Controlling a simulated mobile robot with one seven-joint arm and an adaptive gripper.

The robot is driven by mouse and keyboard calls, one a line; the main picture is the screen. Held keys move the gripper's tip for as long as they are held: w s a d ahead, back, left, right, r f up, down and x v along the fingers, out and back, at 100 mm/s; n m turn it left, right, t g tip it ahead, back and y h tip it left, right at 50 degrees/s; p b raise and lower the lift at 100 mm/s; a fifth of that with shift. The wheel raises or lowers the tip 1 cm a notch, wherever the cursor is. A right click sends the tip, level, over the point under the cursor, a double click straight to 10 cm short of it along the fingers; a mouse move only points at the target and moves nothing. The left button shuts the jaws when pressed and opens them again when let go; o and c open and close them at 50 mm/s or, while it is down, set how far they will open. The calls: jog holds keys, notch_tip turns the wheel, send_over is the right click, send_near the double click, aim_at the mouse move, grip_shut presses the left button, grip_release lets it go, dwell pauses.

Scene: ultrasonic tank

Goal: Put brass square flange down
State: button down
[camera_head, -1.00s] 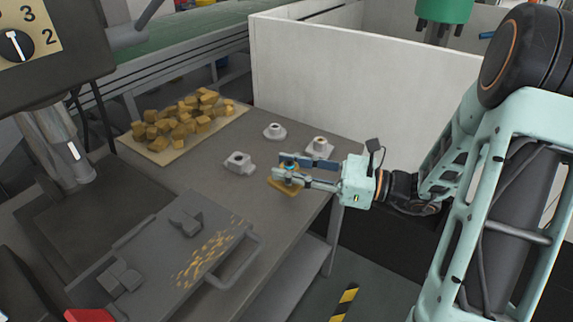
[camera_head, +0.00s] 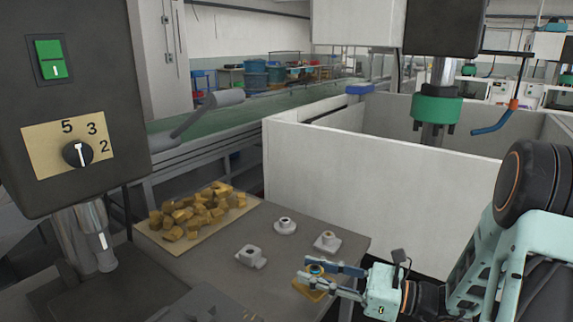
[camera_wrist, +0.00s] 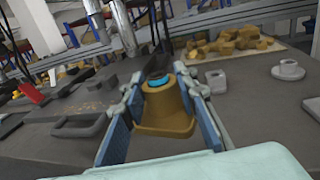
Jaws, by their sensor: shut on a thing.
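The brass square flange (camera_wrist: 166,112) stands upright between the two blue finger pads of my gripper (camera_wrist: 160,100) in the wrist view. It has a square base, a round neck and a blue ring at the top opening. In the head view the flange (camera_head: 309,291) is at the right front part of the grey table (camera_head: 215,275), near the table's right edge. My gripper (camera_head: 338,279) comes in from the right and is shut on its neck. The base looks at or very close to the table top; I cannot tell whether it touches.
Three grey flanges (camera_head: 251,257), (camera_head: 285,226), (camera_head: 327,242) stand behind the brass one. A board with brass blocks (camera_head: 203,212) lies at the back left. A white-walled tank (camera_head: 350,185) stands behind the table. A drill press (camera_head: 75,120) is on the left.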

jog(key=w+d+f+m+t+h, duration=0.2)
jog(key=w+d+f+t, duration=0.1)
jog(key=d+f, duration=0.3)
notch_tip(320, 180, up, 12)
jog(key=d+m+t+h+p, duration=0.1)
jog(key=m+t+h+p, duration=0.4)
jog(key=p, duration=1.2)
jog(key=shift+d+m+t+h+p, duration=0.15)
jog(key=shift+m+t+h+p, duration=0.15)
jog(key=shift+t+h, duration=0.1)
